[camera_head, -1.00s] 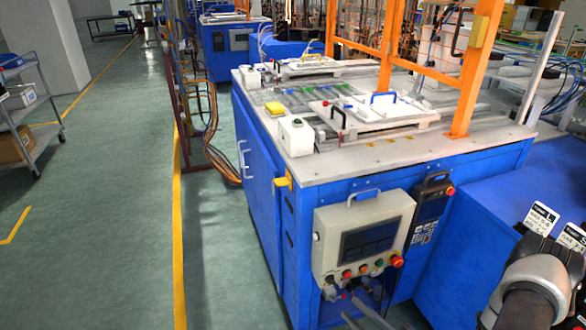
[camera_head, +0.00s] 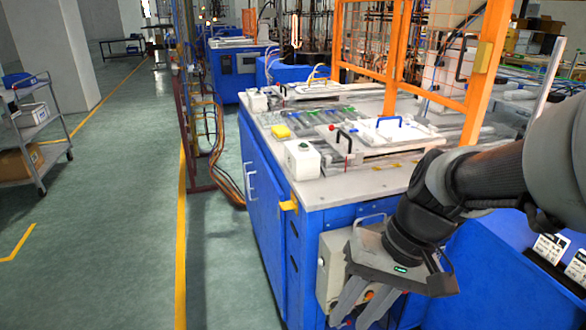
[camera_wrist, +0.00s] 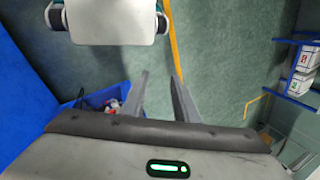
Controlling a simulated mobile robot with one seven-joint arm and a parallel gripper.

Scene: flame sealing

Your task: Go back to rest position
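My gripper (camera_head: 350,318) hangs from my dark and grey arm at the lower right of the head view, in front of the control box on the blue machine. Its two grey fingers point down and are apart. In the wrist view my gripper (camera_wrist: 160,77) shows the two fingers with a gap between them. Only green floor shows in that gap, and nothing is held.
The blue machine (camera_head: 265,190) has a pale worktop (camera_head: 330,195) with white fixtures. An orange frame (camera_head: 487,75) stands on it. Open green floor (camera_head: 120,220) lies to the left, with a shelf cart (camera_head: 58,135) beyond. A blue bin (camera_wrist: 122,92) shows in the wrist view.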

